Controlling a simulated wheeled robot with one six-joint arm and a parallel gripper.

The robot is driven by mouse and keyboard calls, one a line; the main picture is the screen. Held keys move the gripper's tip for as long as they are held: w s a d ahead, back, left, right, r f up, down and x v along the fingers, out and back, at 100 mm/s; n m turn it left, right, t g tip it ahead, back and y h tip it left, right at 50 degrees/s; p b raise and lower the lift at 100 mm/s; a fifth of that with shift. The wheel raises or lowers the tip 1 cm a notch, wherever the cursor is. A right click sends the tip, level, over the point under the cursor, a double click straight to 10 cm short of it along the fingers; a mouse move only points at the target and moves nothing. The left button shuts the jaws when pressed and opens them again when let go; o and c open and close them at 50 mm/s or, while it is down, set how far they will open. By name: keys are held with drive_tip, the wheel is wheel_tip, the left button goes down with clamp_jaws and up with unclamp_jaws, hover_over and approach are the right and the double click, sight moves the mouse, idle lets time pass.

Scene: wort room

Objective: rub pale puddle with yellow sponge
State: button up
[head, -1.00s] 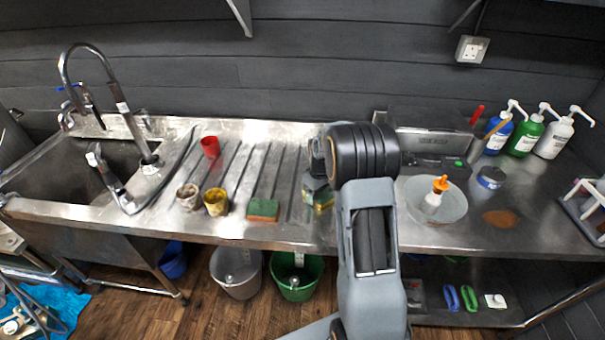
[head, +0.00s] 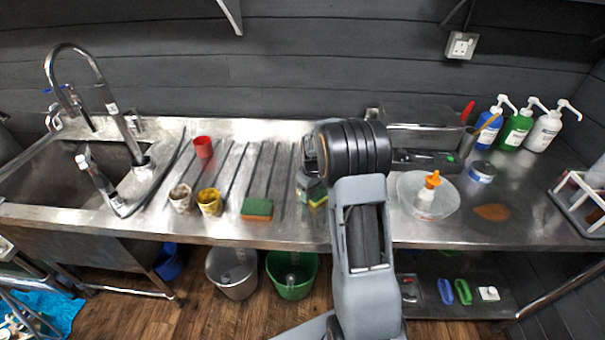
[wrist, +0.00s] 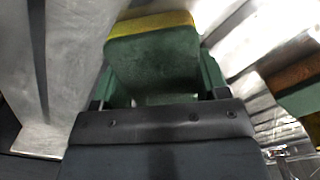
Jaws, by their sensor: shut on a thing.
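A sponge with a green layer and a yellow layer is in my gripper (head: 311,188). In the wrist view the sponge (wrist: 152,58) fills the space between the fingers, with its yellow layer (wrist: 155,22) at the far edge. In the head view a bit of the held sponge's yellow (head: 318,200) shows just above the steel counter, right of the ribbed drainboard; I cannot tell whether it touches. My arm hides the counter behind it. I cannot make out a pale puddle in either view. A brown-orange patch (head: 492,212) lies on the counter at right.
Another sponge, green over orange-brown (head: 257,209), lies left of my gripper. Yellow (head: 209,201), pale (head: 181,198) and red (head: 203,147) cups stand further left.

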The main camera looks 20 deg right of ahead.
drive_tip(key=shift+s+d, duration=0.35)
drive_tip(key=shift+d, duration=0.3)
drive_tip(key=shift+s+d, duration=0.3)
drive_tip(key=shift+d, duration=0.3)
drive_tip(key=shift+s, duration=0.1)
drive_tip(key=shift+w+a, duration=0.6)
drive_tip(key=shift+a, duration=0.45)
drive_tip(key=shift+w+a, duration=0.55)
drive_tip(key=shift+a, duration=0.55)
drive_tip(key=shift+w+a, duration=0.6)
drive_tip(key=shift+a, duration=0.45)
drive_tip(key=shift+r+p, duration=2.5)
drive_tip(key=shift+r, duration=1.55)
